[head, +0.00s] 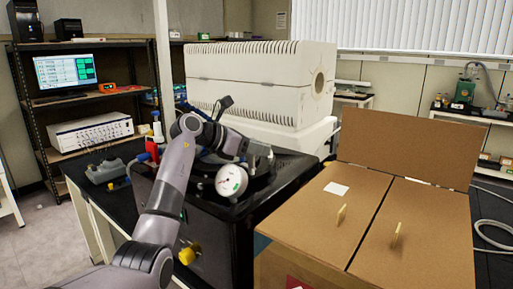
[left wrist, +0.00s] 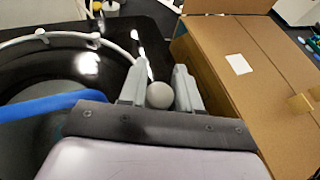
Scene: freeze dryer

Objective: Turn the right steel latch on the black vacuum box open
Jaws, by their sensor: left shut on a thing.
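The black vacuum box (head: 290,170) stands on the bench, with a white-faced round gauge (head: 231,181) at its front. In the left wrist view its glossy black top (left wrist: 155,32) shows, with a round lid and a pale ring at the left. My left gripper (head: 262,156) is over the right part of the box top. In the left wrist view its two grey fingers stand on either side of the steel latch's round grey knob (left wrist: 160,95) and are shut on it. The rest of the latch is hidden by the gripper. My right gripper is not in view.
An open-flapped cardboard box (head: 330,215) stands close to the right of the vacuum box. A large white machine (head: 260,85) is behind it. A blue hose or handle (left wrist: 45,106) lies left of the gripper. Small bottles and a red-topped item (head: 152,150) are at the left.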

